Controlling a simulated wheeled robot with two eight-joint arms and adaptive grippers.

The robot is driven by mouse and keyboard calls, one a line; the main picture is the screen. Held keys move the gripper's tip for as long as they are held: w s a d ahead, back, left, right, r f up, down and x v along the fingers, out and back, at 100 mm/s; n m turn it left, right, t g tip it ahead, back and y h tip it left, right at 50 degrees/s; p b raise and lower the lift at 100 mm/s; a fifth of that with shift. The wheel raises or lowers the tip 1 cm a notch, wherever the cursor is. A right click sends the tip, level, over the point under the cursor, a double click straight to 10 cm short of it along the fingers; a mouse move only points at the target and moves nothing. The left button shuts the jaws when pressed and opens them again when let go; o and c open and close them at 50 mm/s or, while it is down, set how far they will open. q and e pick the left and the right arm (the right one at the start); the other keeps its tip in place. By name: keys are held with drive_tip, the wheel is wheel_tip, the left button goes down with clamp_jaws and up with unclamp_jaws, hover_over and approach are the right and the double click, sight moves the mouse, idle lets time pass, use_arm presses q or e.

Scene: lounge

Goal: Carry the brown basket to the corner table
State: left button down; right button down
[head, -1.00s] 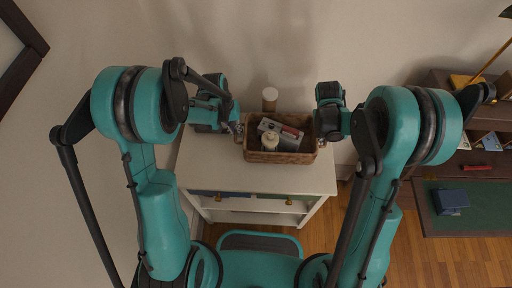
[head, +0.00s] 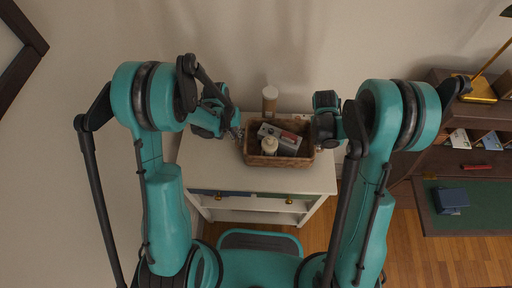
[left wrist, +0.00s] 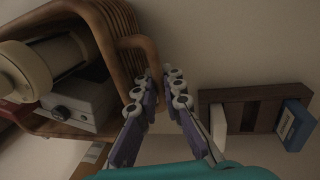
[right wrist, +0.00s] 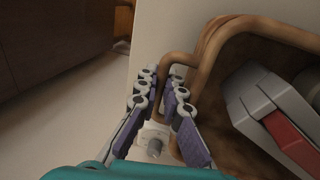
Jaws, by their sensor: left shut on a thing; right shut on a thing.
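The brown wicker basket (head: 280,161) is over the top of a white cabinet, in the middle of the head view. It holds a pale bottle (head: 269,146) and a grey box with a red part (head: 289,138). My left gripper (head: 238,133) is shut on the basket's left handle, which shows in the left wrist view (left wrist: 143,45). My right gripper (head: 320,140) is shut on the right handle, which shows in the right wrist view (right wrist: 181,62). The gap under the basket is hidden in the head view. I cannot identify the corner table.
The white cabinet (head: 210,175) stands against the wall. At right are a dark desk with a green top (head: 485,207), a blue book (head: 451,200) and a brass lamp base (head: 478,90). Wooden floor lies between.

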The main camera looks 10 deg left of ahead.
use_arm(q)
drive_tip(key=c, duration=1.6)
unclamp_jaws()
drive_tip(key=shift+c, duration=0.2)
use_arm(e)
drive_tip(key=c, duration=1.7)
unclamp_jaws()
use_arm(q)
drive_tip(key=shift+r, duration=0.1)
use_arm(e)
drive_tip(key=shift+r, duration=0.1)
use_arm(q)
wheel_tip(320, 180, up, 8)
drive_tip(key=a, duration=0.1)
drive_tip(key=shift+a+f, duration=0.2)
drive_tip(key=shift+a, duration=0.05)
use_arm(e)
drive_tip(key=r, duration=0.4)
drive_tip(key=a+r, duration=0.1)
drive_tip(key=r, duration=0.2)
drive_tip(key=a+r, duration=0.1)
drive_tip(key=r, duration=0.3)
drive_tip(key=shift+s+a+r, duration=0.1)
drive_tip(key=shift+a+r, duration=0.05)
drive_tip(key=shift+r, duration=0.15)
